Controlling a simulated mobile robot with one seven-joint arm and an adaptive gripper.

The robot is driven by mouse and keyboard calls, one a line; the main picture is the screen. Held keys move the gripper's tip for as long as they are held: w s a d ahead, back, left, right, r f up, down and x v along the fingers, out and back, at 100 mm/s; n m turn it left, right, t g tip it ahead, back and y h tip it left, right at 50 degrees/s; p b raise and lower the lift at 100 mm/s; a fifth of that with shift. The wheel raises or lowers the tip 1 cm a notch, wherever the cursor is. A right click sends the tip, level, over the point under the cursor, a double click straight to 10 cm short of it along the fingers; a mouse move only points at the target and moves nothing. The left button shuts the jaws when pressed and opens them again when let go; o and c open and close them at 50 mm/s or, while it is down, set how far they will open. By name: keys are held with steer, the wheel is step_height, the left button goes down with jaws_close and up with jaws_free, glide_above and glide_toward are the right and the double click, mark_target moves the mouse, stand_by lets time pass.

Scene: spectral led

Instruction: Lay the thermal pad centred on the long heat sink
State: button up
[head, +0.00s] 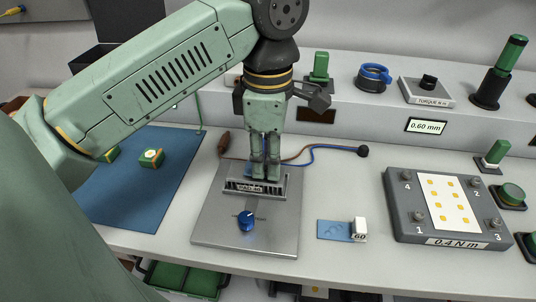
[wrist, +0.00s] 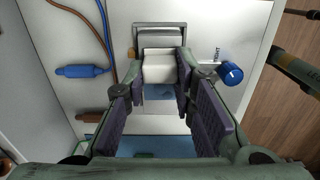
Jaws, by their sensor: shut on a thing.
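The long heat sink (head: 233,186), a finned grey block with a light label on its front, sits on a metal plate (head: 278,225). My gripper (head: 266,178) points straight down just over it, right of its middle. In the wrist view my gripper (wrist: 158,72) is shut on a white block-like tab (wrist: 158,66). A blue strip, seemingly the thermal pad (wrist: 158,91), shows beside the tab between the fingers. The grey end of the heat sink (wrist: 160,30) shows beyond. I cannot tell whether the pad touches the heat sink; the fingers hide much of it.
A blue knob (head: 246,221) stands in front of the heat sink. Another blue pad (head: 332,230) with a white block marked 60 (head: 360,229) lies to the right. Cables (head: 302,152) run behind; a blue mat (head: 135,195) is left.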

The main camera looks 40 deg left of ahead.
steer(key=shift+f+b, duration=0.3)
steer(key=shift+f, duration=0.15)
steer(key=o, duration=0.9)
steer(key=shift+r, duration=0.1)
step_height(320, 180, up, 7)
steer(key=shift+r, duration=0.2)
steer(key=shift+s, duration=0.1)
